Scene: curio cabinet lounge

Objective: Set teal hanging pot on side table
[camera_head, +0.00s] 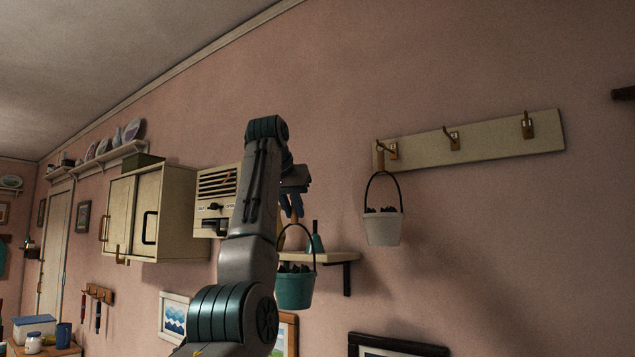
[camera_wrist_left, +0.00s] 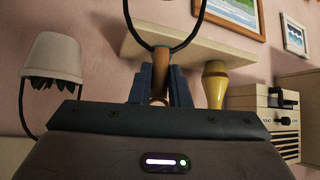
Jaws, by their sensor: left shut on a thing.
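The teal hanging pot (camera_head: 294,291) hangs upright below my left gripper (camera_head: 291,207) in the head view, with dark contents showing at its rim. Its thin black handle loops up to the gripper. In the left wrist view, which is upside down, my left gripper (camera_wrist_left: 160,88) is shut on the brown grip of the pot's handle (camera_wrist_left: 163,48). The pot's body is out of that view. My arm covers part of the area left of the pot. I cannot identify a side table for certain. My right gripper is not in view.
A white pot (camera_head: 383,228) hangs from the left hook of a wall rail (camera_head: 490,143); the other hooks are empty. A wall shelf (camera_head: 328,259) with a teal bell-shaped object is close behind the pot. A cabinet (camera_head: 150,215) and a wooden surface (camera_head: 62,351) with a mug are left.

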